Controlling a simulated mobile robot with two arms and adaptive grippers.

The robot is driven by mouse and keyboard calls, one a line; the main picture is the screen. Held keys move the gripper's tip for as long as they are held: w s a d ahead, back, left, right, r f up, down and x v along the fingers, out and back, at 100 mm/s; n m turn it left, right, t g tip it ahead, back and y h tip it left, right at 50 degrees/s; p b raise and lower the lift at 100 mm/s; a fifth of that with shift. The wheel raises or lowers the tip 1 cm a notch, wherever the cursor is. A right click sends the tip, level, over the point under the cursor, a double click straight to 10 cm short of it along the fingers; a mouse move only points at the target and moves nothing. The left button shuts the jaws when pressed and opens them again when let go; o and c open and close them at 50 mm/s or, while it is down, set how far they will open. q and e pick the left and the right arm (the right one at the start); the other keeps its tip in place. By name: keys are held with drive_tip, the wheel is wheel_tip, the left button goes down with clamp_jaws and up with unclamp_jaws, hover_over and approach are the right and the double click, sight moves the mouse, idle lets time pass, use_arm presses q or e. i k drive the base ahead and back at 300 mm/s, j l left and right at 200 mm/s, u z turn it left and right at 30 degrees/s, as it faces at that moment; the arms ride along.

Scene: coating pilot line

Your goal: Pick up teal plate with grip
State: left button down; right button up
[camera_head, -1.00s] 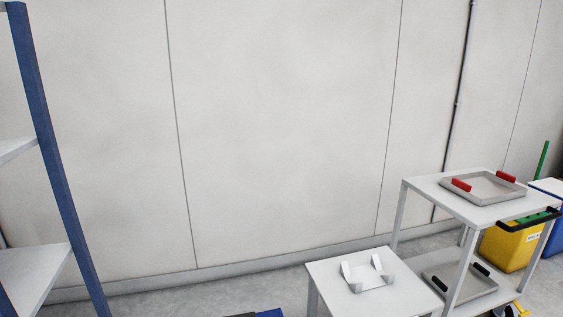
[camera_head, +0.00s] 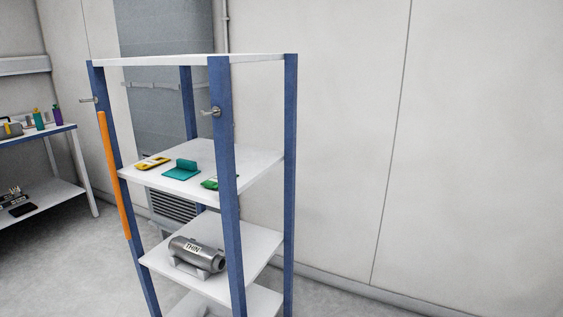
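The teal plate with its upright grip (camera_head: 181,171) lies on the upper middle shelf of a blue-posted rack. It sits between a yellow item (camera_head: 152,163) on its left and a green item (camera_head: 211,183) on its right, which a blue post partly hides. Neither of my grippers is in view.
The rack (camera_head: 222,140) has white shelves, with a grey cylinder (camera_head: 197,254) on a lower one. An orange bar (camera_head: 114,176) stands along its left post. A bench (camera_head: 38,134) with small items stands at far left. Floor shows between them.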

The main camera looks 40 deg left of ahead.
sight(185, 170)
drive_tip(key=u, duration=1.95)
drive_tip(key=i+j+u, duration=0.65)
drive_tip(key=i+u, duration=0.8)
drive_tip(key=i+z, duration=0.2)
drive_tip(key=i, duration=0.4)
drive_tip(key=i+j+z, duration=0.2)
drive_tip(key=i, duration=0.45)
drive_tip(key=i+z, duration=0.2)
drive_tip(key=z, duration=0.25)
drive_tip(key=i+z, duration=0.25)
drive_tip(key=z, duration=0.15)
drive_tip(key=i+j+z, duration=0.1)
drive_tip(key=z, duration=0.35)
drive_tip(key=i+j+z, duration=0.2)
drive_tip(key=z, duration=0.25)
drive_tip(key=i, duration=0.1)
